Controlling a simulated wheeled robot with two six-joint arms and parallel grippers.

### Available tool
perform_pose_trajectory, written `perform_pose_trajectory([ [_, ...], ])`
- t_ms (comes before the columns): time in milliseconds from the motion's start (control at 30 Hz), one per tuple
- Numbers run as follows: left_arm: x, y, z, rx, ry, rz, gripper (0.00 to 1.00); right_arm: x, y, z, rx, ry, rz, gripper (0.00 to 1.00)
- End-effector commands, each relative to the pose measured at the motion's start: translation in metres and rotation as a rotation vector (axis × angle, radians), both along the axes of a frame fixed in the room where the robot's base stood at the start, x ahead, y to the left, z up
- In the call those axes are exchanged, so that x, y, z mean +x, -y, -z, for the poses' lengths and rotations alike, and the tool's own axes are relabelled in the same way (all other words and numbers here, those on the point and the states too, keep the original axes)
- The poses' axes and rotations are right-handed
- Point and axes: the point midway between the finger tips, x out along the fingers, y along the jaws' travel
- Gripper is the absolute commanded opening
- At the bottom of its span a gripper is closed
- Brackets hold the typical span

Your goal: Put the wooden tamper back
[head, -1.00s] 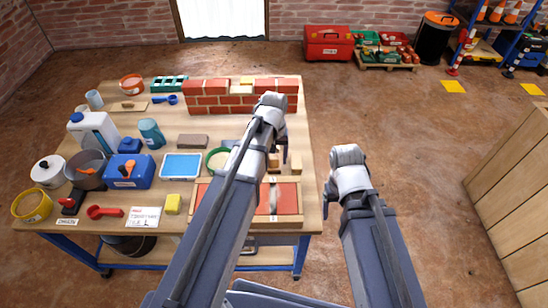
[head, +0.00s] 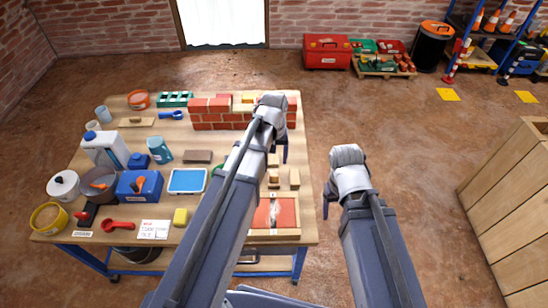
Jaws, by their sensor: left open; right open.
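A small wooden piece with a knob (head: 273,180), which looks like the wooden tamper, stands on the right part of the workbench, just right of my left arm. It is too small to be sure. My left gripper (head: 281,154) is open, above the bench between this piece and the brick wall (head: 217,118); its arm hides part of the bench. No object shows between its fingers. My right gripper (head: 327,207) is open and empty, off the bench's right edge above the floor.
A wooden block (head: 295,179) stands right of the knobbed piece. A framed red panel (head: 286,213) lies at the bench's front right.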

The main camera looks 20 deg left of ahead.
Motion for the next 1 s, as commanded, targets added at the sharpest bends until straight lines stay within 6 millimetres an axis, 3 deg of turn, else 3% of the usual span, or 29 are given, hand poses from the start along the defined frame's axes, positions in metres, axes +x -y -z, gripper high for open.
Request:
perform_pose_trajectory([
  [33, 0.0, 0.0, -0.015, 0.0, 0.0, 0.0, 0.72, 0.0, 0.0, -0.015, 0.0, 0.0, 0.0, 0.76],
  [133, 0.0, 0.0, -0.026, 0.0, 0.0, 0.0, 0.72, 0.0, 0.0, -0.026, 0.0, 0.0, 0.0, 0.76],
  [467, -0.007, 0.006, -0.032, 0.004, -0.002, 0.025, 0.72, 0.0, 0.0, -0.032, 0.0, 0.0, 0.0, 0.76],
  [567, -0.037, 0.033, -0.032, 0.019, -0.013, 0.139, 0.72, 0.0, 0.0, -0.032, 0.0, 0.0, 0.0, 0.76],
  [700, -0.092, 0.073, -0.033, 0.056, -0.034, 0.364, 0.72, 0.0, 0.0, -0.032, 0.0, 0.0, 0.0, 0.76],
  [800, -0.121, 0.091, -0.033, 0.078, -0.046, 0.494, 0.72, 0.0, 0.0, -0.032, 0.0, 0.0, 0.0, 0.76],
  [1000, -0.144, 0.104, -0.034, 0.099, -0.059, 0.611, 0.72, 0.0, 0.0, -0.032, 0.0, 0.0, 0.0, 0.76],
])
